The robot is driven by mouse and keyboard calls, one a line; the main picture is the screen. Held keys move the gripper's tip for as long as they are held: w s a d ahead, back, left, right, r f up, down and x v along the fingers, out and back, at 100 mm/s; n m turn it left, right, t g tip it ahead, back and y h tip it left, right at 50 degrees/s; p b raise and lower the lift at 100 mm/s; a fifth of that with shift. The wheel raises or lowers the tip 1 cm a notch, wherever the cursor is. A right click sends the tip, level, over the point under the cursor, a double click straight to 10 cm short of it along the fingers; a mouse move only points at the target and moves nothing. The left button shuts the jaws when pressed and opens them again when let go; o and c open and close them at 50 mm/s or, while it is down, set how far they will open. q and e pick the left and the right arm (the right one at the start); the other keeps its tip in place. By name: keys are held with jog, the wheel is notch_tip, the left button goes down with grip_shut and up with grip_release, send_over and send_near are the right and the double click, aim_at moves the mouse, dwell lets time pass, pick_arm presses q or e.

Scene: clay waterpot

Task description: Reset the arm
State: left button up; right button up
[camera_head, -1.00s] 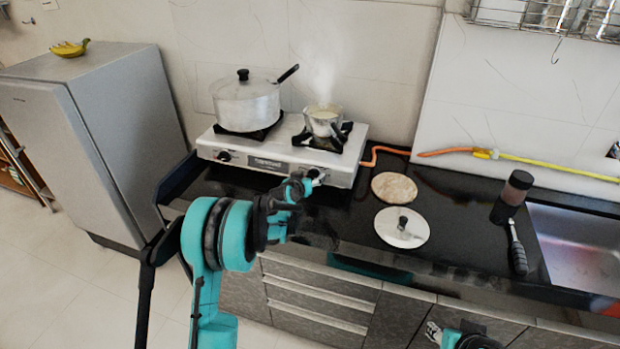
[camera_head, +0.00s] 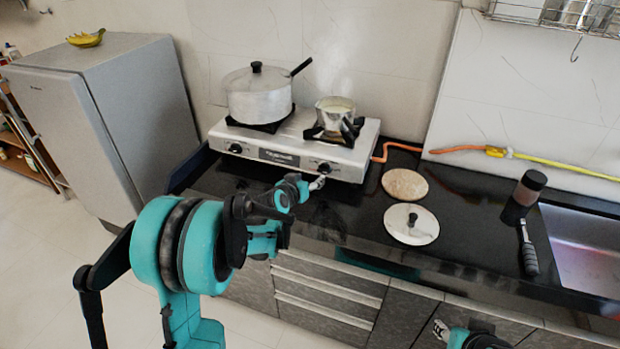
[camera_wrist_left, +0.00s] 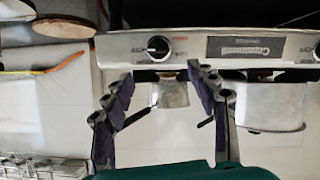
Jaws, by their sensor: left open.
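My left gripper (camera_head: 318,184) is open and empty, just in front of the stove (camera_head: 279,156). In the left wrist view, which is upside down, its fingers (camera_wrist_left: 162,82) stand apart below a black stove knob (camera_wrist_left: 157,46), with a gap between them and the knob. That knob (camera_head: 325,167) also shows in the head view, under the right burner. My left arm reaches in from the lower left, bent. My right gripper (camera_head: 441,331) shows only partly at the bottom edge; its jaws are unclear.
A lidded pot (camera_head: 259,96) and a small open pot (camera_head: 335,112) stand on the burners. A round board (camera_head: 405,183), a lid (camera_head: 411,224), a dark-capped jar (camera_head: 523,193) and a black-handled utensil (camera_head: 529,255) lie right on the counter. The fridge (camera_head: 110,125) stands left.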

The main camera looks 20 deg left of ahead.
pick_arm(q)
jog(key=s+d+r+m+g, duration=0.1)
jog(key=s+d+r+g, duration=0.15)
jog(key=s, duration=0.55)
jog(key=s+d+r+g, duration=0.1)
jog(key=s+d+r, duration=0.25)
jog(key=s, duration=0.35)
jog(key=s+f+g, duration=0.1)
jog(key=s+f, duration=0.1)
jog(key=s, duration=0.8)
jog(key=s+d+f+g+y, duration=0.1)
jog(key=s+f, duration=0.1)
jog(key=s, duration=0.9)
jog(key=shift+s+d+f, duration=0.25)
jog(key=shift+g, duration=0.25)
